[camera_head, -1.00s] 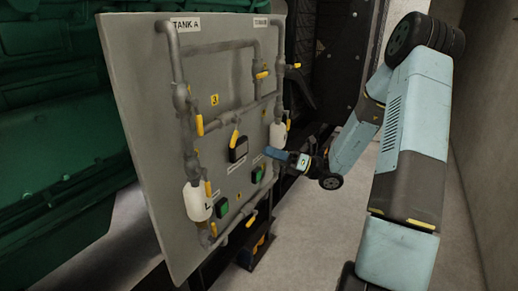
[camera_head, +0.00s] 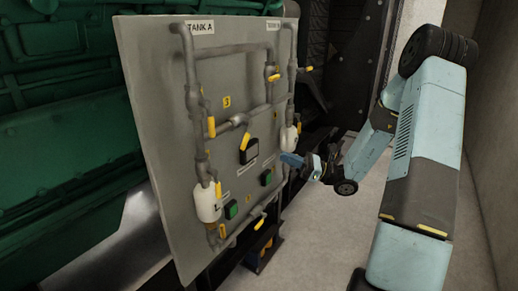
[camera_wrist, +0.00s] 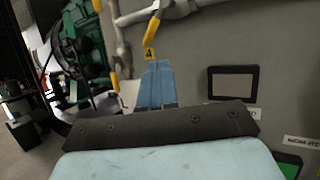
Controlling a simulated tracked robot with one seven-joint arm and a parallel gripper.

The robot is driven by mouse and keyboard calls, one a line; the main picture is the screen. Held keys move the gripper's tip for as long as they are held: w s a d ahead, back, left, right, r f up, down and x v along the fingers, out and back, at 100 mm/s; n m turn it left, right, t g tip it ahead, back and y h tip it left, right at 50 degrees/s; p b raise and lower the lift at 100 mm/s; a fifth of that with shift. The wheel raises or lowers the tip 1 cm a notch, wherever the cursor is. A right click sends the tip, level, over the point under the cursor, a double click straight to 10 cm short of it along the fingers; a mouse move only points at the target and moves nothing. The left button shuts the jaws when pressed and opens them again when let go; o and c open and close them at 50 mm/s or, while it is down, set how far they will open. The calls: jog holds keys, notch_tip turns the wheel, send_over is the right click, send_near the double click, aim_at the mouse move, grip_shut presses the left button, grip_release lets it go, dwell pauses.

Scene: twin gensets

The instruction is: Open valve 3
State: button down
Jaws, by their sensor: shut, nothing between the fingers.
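The grey valve panel (camera_head: 165,140) carries pipes and several yellow valve handles. The yellow "3" label (camera_head: 227,102) is between a yellow handle on the left pipe (camera_head: 211,127) and a tilted yellow handle on the middle cross pipe (camera_head: 246,141). I cannot tell for certain which handle is valve 3. My gripper (camera_head: 284,158) is shut and empty, pointing left in front of the panel's right part, to the right of both handles. In the wrist view its blue fingers (camera_wrist: 155,83) are together, below a "4" label (camera_wrist: 150,54) and a yellow handle (camera_wrist: 151,28).
A dark framed screen (camera_wrist: 232,84) is on the panel, with green buttons (camera_head: 231,209) lower down. White containers (camera_head: 207,202) join the pipes. A green engine (camera_head: 60,110) stands behind on the left. Grey floor (camera_head: 310,240) is open in front, with a wall at right.

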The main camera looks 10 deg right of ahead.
jog(key=f+n, duration=0.1)
jog(key=n, duration=1)
send_near(246, 136)
jog(key=w+a+f, duration=0.3)
jog(key=w, duration=0.1)
jog(key=shift+s+a+r, duration=0.35)
jog(key=shift+a+r, duration=0.2)
jog(key=shift+a, duration=0.15)
jog(key=shift+s+a+r, duration=0.35)
jog(key=shift+a+r, duration=0.2)
jog(key=shift+a, duration=0.15)
jog(key=shift+a, duration=0.1)
